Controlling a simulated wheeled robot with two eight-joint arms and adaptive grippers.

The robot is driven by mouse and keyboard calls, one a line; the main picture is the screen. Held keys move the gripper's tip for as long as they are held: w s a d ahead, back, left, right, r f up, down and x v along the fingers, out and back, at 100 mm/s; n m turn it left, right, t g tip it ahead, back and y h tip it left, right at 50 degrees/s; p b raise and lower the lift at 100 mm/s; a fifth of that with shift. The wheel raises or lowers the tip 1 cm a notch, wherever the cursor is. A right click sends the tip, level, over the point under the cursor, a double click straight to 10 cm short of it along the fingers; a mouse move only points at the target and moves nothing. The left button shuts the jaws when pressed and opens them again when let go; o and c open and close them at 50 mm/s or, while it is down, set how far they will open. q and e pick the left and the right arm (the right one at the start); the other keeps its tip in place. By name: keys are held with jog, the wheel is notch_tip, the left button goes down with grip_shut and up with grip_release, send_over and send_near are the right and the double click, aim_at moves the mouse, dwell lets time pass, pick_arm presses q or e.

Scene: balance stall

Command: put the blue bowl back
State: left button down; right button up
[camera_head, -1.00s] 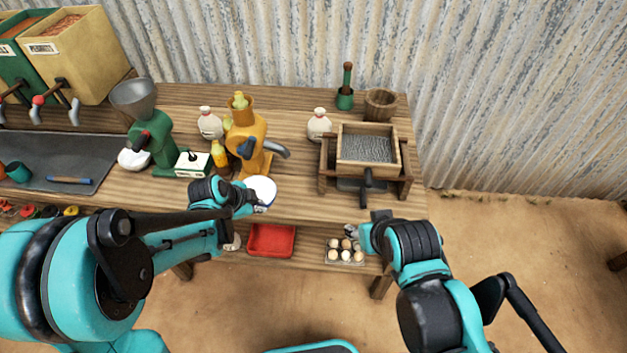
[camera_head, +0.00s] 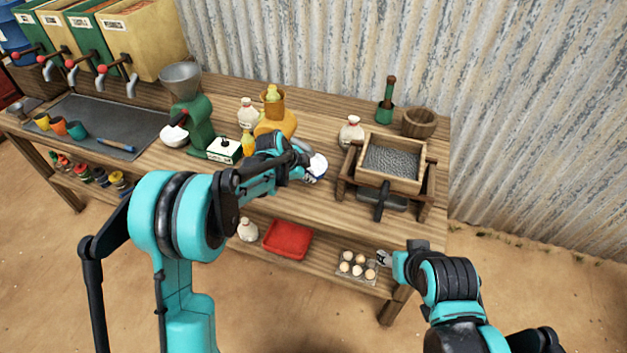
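A bowl with a white inside and blue on its rim (camera_head: 317,166) is on or just above the tabletop, right of the yellow grinder (camera_head: 276,123). My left gripper (camera_head: 304,174) is at the bowl's left side and covers part of it. Its fingers are too small and overlapped to tell whether they are closed on the rim. My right gripper (camera_head: 384,258) is low at the front of the table, beside the eggs, and is empty as far as I see. Its finger opening is unclear.
A wooden sieve box on a stand (camera_head: 392,160) is right of the bowl. A green grinder (camera_head: 199,122) with a white bowl (camera_head: 173,135) stands left. A red tray (camera_head: 287,240) and an egg carton (camera_head: 357,267) lie on the lower shelf. Cups (camera_head: 77,130) stand on the dark mat.

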aim_at(313, 169)
pick_arm(q)
jog(key=w, duration=0.1)
jog(key=w+d, duration=0.1)
jog(key=w, duration=0.1)
jog(key=shift+w+b, duration=0.15)
jog(key=shift+b, duration=0.15)
jog(key=shift+f+b, duration=0.8)
jog(key=shift+f, duration=0.95)
jog(key=shift+f, duration=0.2)
jog(key=c, duration=1.7)
grip_release()
jog(key=shift+r, duration=0.15)
